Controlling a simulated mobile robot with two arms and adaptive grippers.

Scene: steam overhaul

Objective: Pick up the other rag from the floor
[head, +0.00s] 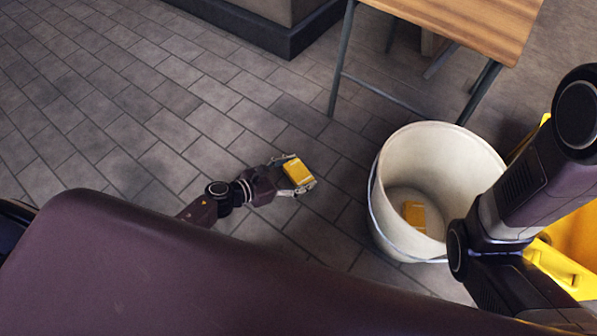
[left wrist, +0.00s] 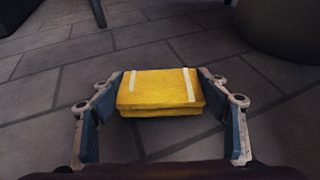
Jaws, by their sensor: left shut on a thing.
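A folded yellow rag (head: 297,171) with pale stripes is between the fingers of my left gripper (head: 297,176), low over the tiled floor. In the left wrist view the rag (left wrist: 160,90) sits between both fingertips of the gripper (left wrist: 160,97), gripped at its sides. I cannot tell whether the rag still touches the floor. Another yellow rag (head: 414,215) lies inside the white bucket (head: 440,150), on its bottom. My right arm comes in at the right of the head view; its gripper is out of the picture.
The white bucket stands just right of my left gripper. A yellow container (head: 575,245) is at the right edge, partly behind my right arm. A wooden table (head: 470,22) with metal legs stands behind the bucket. Floor (head: 110,110) to the left is clear.

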